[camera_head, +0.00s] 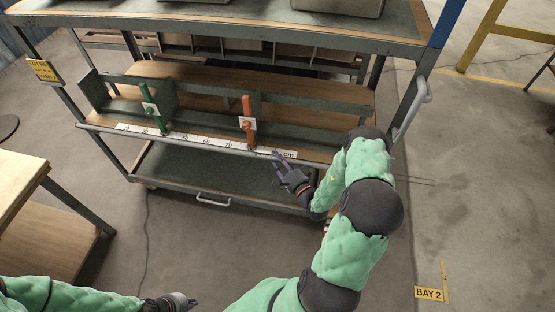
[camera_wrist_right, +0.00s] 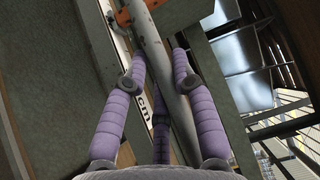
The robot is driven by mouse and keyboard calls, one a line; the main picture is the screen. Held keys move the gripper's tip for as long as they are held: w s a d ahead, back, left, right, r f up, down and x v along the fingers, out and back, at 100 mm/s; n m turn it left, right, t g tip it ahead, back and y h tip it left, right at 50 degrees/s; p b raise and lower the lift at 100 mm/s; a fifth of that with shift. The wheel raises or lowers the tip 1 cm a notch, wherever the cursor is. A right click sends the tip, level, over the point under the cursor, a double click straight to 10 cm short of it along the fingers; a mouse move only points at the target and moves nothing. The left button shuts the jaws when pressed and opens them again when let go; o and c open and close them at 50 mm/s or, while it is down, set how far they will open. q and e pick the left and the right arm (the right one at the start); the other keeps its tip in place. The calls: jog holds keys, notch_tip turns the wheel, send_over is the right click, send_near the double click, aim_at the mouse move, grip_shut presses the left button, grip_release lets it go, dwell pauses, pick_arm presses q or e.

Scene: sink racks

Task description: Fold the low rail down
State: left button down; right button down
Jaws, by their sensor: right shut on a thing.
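The low rail (camera_head: 180,143) is a long grey bar along the front edge of the cart's middle shelf, just in front of a white measuring strip (camera_head: 205,141).
A green lever (camera_head: 152,107) and an orange lever (camera_head: 248,122) stand on the shelf behind the rail. A lower tray (camera_head: 170,178) with a handle (camera_head: 212,201) sits below. A wooden bench (camera_head: 20,176) is at left. Floor in front of the cart is clear.

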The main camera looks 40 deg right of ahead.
jog(key=s+a+f+n+t+b, duration=0.2)
jog(key=a+f+n+t+b, duration=0.1)
jog(key=f+b, duration=0.3)
jog(key=shift+s+a+f+n+y+b, duration=0.15)
jog(key=shift+s+f+n+y+b, duration=0.2)
jog(key=shift+b, duration=0.1)
dwell(0.4)
jog(key=c, duration=1)
grip_release()
jog(key=shift+a+f, duration=0.1)
